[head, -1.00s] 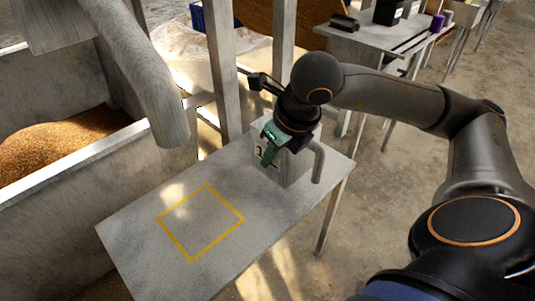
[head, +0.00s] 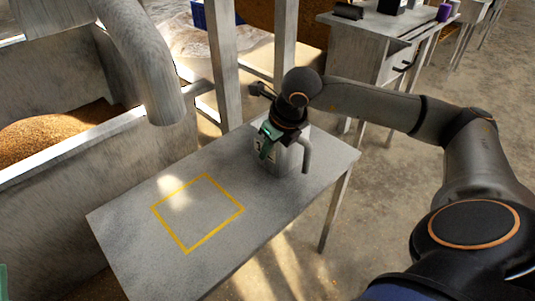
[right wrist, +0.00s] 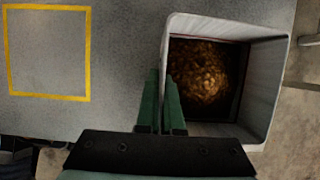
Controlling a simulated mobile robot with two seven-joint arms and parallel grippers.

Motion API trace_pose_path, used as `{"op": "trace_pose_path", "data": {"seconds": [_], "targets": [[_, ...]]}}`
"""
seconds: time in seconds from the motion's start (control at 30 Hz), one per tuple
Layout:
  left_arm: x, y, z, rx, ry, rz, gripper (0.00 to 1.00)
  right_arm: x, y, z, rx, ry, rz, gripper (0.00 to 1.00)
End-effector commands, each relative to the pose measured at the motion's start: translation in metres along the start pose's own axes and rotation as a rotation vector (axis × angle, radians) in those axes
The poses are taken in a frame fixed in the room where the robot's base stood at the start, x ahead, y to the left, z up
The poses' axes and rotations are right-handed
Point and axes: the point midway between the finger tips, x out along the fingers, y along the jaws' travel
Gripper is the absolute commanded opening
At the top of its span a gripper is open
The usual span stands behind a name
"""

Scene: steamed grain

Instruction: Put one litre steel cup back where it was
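The steel cup (head: 284,158), a square grey vessel with a side handle, is upright at the far right part of the grey table (head: 130,225). It stands on the tabletop or very close above it; I cannot tell which. In the right wrist view the cup (right wrist: 270,95) is seen from above, with brown grain inside. My right gripper (right wrist: 161,100) has its green fingers close together on either side of the cup's wall, gripping it. A green piece at the lower left edge of the head view may be my left gripper (head: 3,282); its fingers cannot be made out.
A yellow square outline (head: 215,231) on the table is empty, left of the cup. A metal trough with grain (head: 50,138) and a thick pipe (head: 150,75) stand left. Posts rise behind the table. Another table (head: 385,35) with objects is farther back.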

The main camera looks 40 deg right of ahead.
Motion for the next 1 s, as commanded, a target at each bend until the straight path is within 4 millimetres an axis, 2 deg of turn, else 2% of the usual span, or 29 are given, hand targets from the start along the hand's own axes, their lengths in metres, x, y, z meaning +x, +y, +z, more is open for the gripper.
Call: {"op": "trace_pose_path", "data": {"seconds": [0.4, 0.67, 1.0], "targets": [[-0.0023, 0.0011, 0.0040, 0.000, -0.004, -0.010, 0.35, 0.0031, -0.0008, 0.0004, 0.000, -0.010, -0.002, 0.00], [-0.0016, 0.0008, 0.0034, 0.000, -0.004, -0.009, 0.35, 0.0037, -0.0002, -0.0013, 0.001, -0.002, 0.000, 0.32], [0.0009, -0.0005, 0.0006, 0.000, -0.003, -0.007, 0.35, -0.0001, -0.0002, 0.0003, 0.001, -0.003, 0.000, 0.34]]}}
